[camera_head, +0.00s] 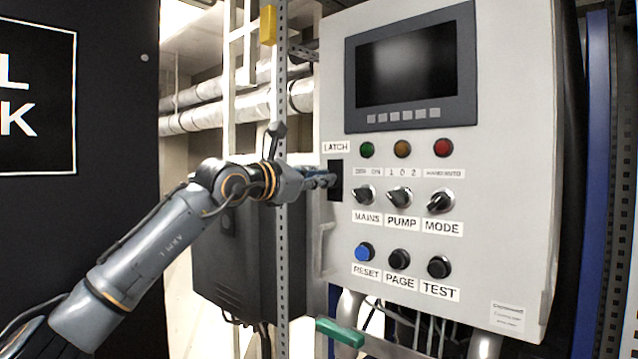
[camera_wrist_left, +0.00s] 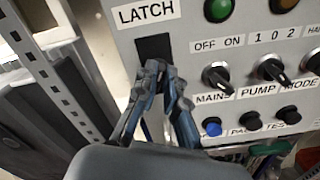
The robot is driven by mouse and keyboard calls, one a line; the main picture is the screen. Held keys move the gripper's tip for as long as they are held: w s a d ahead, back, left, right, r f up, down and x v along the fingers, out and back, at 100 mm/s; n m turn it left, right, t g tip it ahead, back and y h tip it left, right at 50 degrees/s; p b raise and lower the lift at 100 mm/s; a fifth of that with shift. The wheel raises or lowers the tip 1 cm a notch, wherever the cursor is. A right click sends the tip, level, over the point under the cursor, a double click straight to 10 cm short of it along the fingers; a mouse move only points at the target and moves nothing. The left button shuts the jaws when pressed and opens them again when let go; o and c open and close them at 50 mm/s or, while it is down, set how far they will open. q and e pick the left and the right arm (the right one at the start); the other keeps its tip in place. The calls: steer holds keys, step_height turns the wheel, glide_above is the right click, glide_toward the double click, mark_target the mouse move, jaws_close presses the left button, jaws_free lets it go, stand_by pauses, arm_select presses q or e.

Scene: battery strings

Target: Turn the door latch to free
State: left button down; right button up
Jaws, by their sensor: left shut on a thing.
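The door latch sits at the left edge of the grey control cabinet (camera_head: 500,150), under a white LATCH label (camera_head: 336,147). Its black plate (camera_head: 335,168) also shows in the left wrist view (camera_wrist_left: 153,47). My left gripper (camera_head: 328,181) reaches in from the left with its fingertips at the latch. In the left wrist view its two blue-grey fingers (camera_wrist_left: 164,70) come together at the lower part of the plate, shut on the latch. The fingers hide the latch handle, so I cannot tell its angle. My right gripper is in neither view.
Right of the latch are the MAINS (camera_head: 364,195), PUMP (camera_head: 399,195) and MODE (camera_head: 440,201) knobs, with RESET (camera_head: 364,252) and other buttons below. A perforated metal post (camera_head: 282,280) stands close left of the cabinet. A green handle (camera_head: 340,332) sticks out below.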

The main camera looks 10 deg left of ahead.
arm_select(q)
steer(key=shift+s+d+f+m, duration=0.1)
steer(key=shift+f+m, duration=0.1)
steer(key=shift+m, duration=2.9)
steer(key=shift+d+f+m, duration=0.1)
steer(key=shift+f+m, duration=0.05)
steer(key=shift+m, duration=2.95)
steer(key=c, duration=1.4)
jaws_free()
